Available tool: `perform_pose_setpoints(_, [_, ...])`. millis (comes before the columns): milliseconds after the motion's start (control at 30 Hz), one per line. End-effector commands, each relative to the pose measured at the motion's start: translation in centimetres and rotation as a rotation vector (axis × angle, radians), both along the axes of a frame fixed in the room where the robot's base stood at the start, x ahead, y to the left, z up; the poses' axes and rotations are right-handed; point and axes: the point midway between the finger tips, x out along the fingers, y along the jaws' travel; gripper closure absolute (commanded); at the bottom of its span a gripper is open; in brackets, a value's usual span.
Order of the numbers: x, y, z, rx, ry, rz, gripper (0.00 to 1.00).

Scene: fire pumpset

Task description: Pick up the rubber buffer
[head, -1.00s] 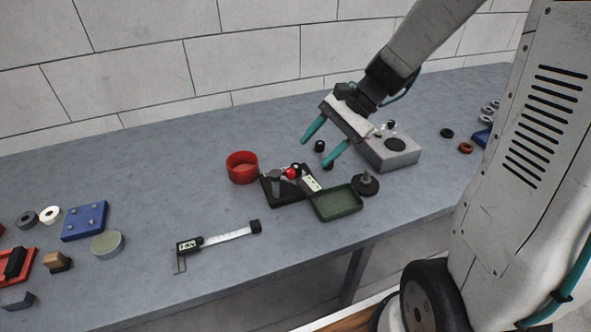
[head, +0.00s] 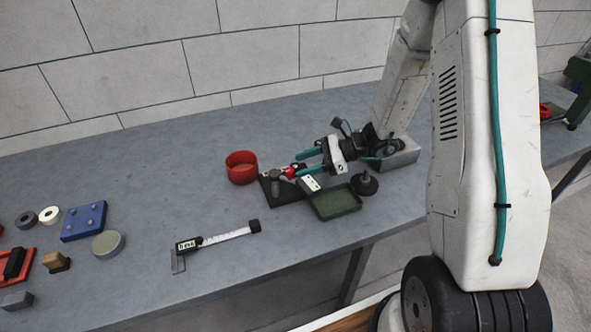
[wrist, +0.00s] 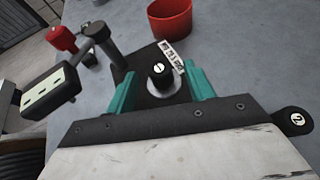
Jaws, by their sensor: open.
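A small black cylinder (wrist: 158,72) with a white mark on top, which looks like the rubber buffer, stands between the two teal fingers of my gripper (wrist: 158,92) in the wrist view. The fingers are open, one on each side of it, and no grip shows. A second black round piece (wrist: 295,120), marked "2", is at the right of the wrist view. In the head view, my gripper (head: 306,162) is low over the bench, just behind the black-based measuring stand (head: 287,191). The cylinder is hidden or too unclear there.
The stand's red knob (wrist: 61,38) and display (wrist: 52,92) are close left of my fingers in the wrist view. A red bowl (head: 241,168), green tray (head: 337,203), black disc with a knob (head: 366,184) and grey block (head: 402,152) are nearby.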

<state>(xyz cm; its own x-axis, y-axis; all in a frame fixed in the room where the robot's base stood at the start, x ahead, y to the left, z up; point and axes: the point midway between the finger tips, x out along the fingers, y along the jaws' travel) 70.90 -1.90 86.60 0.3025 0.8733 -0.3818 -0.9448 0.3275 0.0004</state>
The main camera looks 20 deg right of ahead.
Motion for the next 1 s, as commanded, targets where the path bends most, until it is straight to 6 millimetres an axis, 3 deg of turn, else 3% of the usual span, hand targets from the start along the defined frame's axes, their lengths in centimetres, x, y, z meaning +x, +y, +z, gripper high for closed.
perform_pose_setpoints(200, [0.8, 2.6, -1.1, -0.002, 0.001, 0.002, 0.47])
perform_pose_setpoints(467, [0.9, 2.8, -1.2, -0.002, 0.0, 0.0, 0.47])
perform_pose_setpoints(633, [0.9, 2.8, -1.1, -0.002, 0.0, 0.0, 0.91])
perform_pose_setpoints(767, [0.9, 2.8, -1.1, -0.002, 0.0, 0.0, 0.98])
perform_pose_setpoints(1000, [1.0, 2.7, -0.9, -0.002, -0.001, 0.001, 0.98])
